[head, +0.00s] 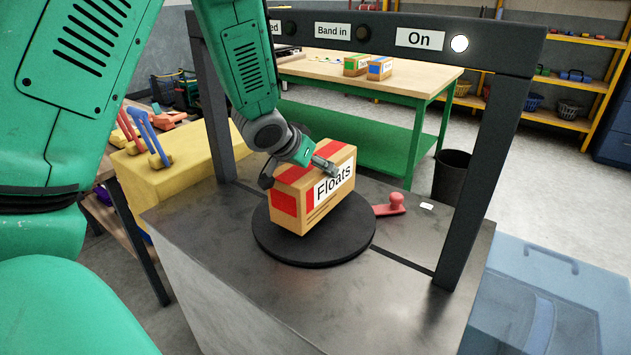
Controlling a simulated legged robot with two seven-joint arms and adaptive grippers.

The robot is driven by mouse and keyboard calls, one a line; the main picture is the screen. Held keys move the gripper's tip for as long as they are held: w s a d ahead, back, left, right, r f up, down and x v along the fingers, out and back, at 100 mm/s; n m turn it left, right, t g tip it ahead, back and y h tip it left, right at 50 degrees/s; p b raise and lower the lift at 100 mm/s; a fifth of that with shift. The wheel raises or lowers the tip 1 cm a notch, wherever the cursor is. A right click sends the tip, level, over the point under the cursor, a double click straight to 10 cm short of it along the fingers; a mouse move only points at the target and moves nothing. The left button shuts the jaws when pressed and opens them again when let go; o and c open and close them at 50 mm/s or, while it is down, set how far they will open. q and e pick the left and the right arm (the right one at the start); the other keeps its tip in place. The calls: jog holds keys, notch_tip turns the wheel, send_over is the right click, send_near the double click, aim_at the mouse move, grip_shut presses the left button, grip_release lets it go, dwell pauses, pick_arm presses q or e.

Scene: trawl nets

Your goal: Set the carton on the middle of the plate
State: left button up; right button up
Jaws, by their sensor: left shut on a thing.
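The carton (310,204), a brown box with red patches and a "Floats" label, is in the middle of the head view. My left gripper (297,168) reaches down from above and is shut on the carton's upper part, with one finger seen over the label side. The carton is over the round black plate (317,249), near its middle in the picture. I cannot tell whether its underside touches the plate. The gripper covers part of the carton's top. My right gripper is not in view.
The plate lies on a grey metal bench (216,242) under a dark frame (484,165) with a lit lamp (459,43) beside "On". A red-handled item (396,204) lies right of the plate. Two more cartons (368,67) stand on the back table. A clear blue bin (550,300) is at right.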

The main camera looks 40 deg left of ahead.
pick_arm(q)
jog(key=f, duration=0.3)
jog(key=shift+s+a+b, duration=0.1)
jog(key=shift+a+b, duration=0.25)
jog(key=shift+b, duration=0.05)
jog(key=shift+d, duration=0.35)
jog(key=shift+d+r, duration=0.1)
jog(key=shift+d, duration=0.3)
jog(key=o, duration=1.6)
jog(key=shift+a, duration=0.45)
jog(key=shift+s+r, duration=0.15)
jog(key=shift+s, duration=0.05)
jog(key=p+v, duration=0.2)
jog(key=v, duration=0.8)
jog(key=shift+s+d+r+p, duration=0.1)
jog(key=shift+d+r+p, duration=0.1)
jog(key=shift+r+p, duration=0.15)
jog(key=shift+s+r, duration=0.25)
jog(key=shift+s, duration=0.1)
